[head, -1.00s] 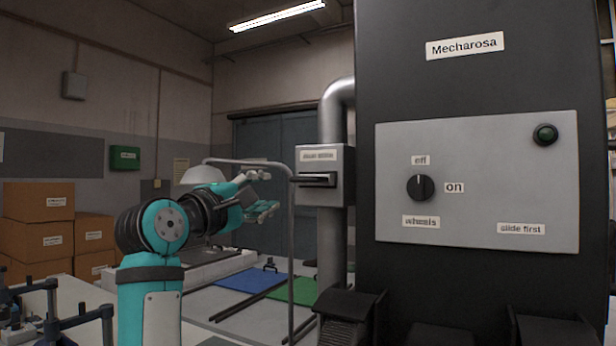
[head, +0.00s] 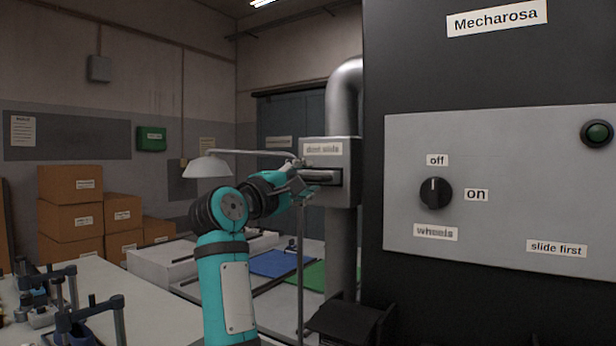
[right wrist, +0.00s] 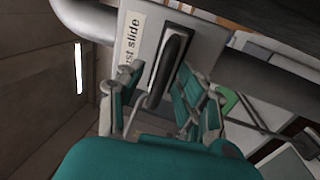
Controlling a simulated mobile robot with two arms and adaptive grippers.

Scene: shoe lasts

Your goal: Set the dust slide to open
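The dust slide is a grey box (head: 345,200) on the vertical metal duct, labelled "dust slide", with a dark slot and a protruding handle (head: 318,175). It also shows in the right wrist view, where the dark handle (right wrist: 170,65) stands out from the grey housing (right wrist: 147,38). My right gripper (head: 300,186) is at the front of the handle. In the right wrist view, its fingers (right wrist: 158,100) are spread to either side of the handle's near end, with a gap between them. Contact cannot be told. My left gripper is not in view.
The dark Mecharosa machine fills the right side, with a grey panel (head: 510,215), a knob (head: 436,193) pointing to "off" and a green lamp (head: 597,133). A lamp on a pole (head: 208,166) stands near my arm. Boxes (head: 70,220) are stacked at left; a workbench (head: 130,290) is in front.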

